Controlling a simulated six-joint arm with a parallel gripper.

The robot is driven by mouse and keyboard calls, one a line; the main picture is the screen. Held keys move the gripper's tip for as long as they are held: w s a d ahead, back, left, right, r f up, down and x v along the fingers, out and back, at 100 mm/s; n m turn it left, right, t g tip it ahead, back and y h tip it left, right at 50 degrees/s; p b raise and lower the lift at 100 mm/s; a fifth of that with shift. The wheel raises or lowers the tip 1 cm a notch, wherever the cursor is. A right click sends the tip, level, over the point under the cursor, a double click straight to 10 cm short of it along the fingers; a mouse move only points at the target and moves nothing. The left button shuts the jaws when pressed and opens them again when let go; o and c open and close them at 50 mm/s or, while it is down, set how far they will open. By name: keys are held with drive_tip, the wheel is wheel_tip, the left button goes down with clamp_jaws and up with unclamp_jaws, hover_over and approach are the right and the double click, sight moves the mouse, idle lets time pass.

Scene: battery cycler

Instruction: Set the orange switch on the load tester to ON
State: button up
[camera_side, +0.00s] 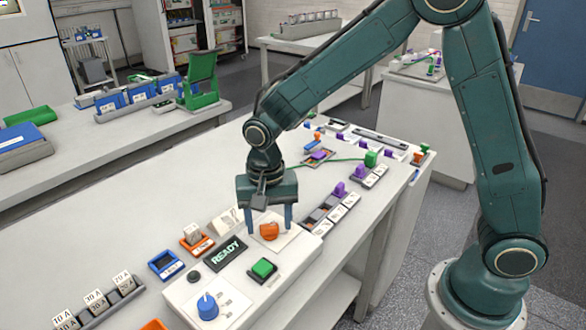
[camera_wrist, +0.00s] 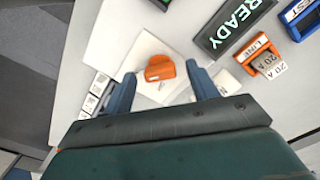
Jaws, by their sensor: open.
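The orange switch (camera_side: 268,231) is a rounded knob on a white plate of the load tester (camera_side: 185,292). In the wrist view the orange switch (camera_wrist: 160,68) shows between my fingers, a little beyond their tips. My gripper (camera_side: 265,225) points down over it, fingers apart, one on each side. In the wrist view my gripper (camera_wrist: 160,82) is open and empty. I cannot tell whether either finger touches the knob. The markings around the switch are too small or hidden to read.
The READY display (camera_side: 225,254), green button (camera_side: 263,268) and blue knob (camera_side: 208,306) are on the tester. Orange (camera_side: 196,240) and blue (camera_side: 166,264) trays stand left of the display. Purple-handled parts (camera_side: 338,189) stand in holders to the right. A green wire (camera_side: 330,160) crosses the bench behind.

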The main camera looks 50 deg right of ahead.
sight(274, 225)
wheel_tip(274, 225, up, 14)
drive_tip(key=shift+f, duration=0.15)
idle(0.6)
drive_tip(key=s+d+r+n+t, duration=0.2)
drive_tip(key=s+d+n, duration=0.2)
drive_tip(key=s, duration=0.6)
drive_tip(key=s+d+r+n+t, duration=0.2)
drive_tip(key=s+d+n+t, duration=0.1)
drive_tip(key=s+d, duration=0.5)
drive_tip(key=s+n, duration=0.1)
drive_tip(key=s, duration=0.2)
drive_tip(key=shift+t, duration=0.3)
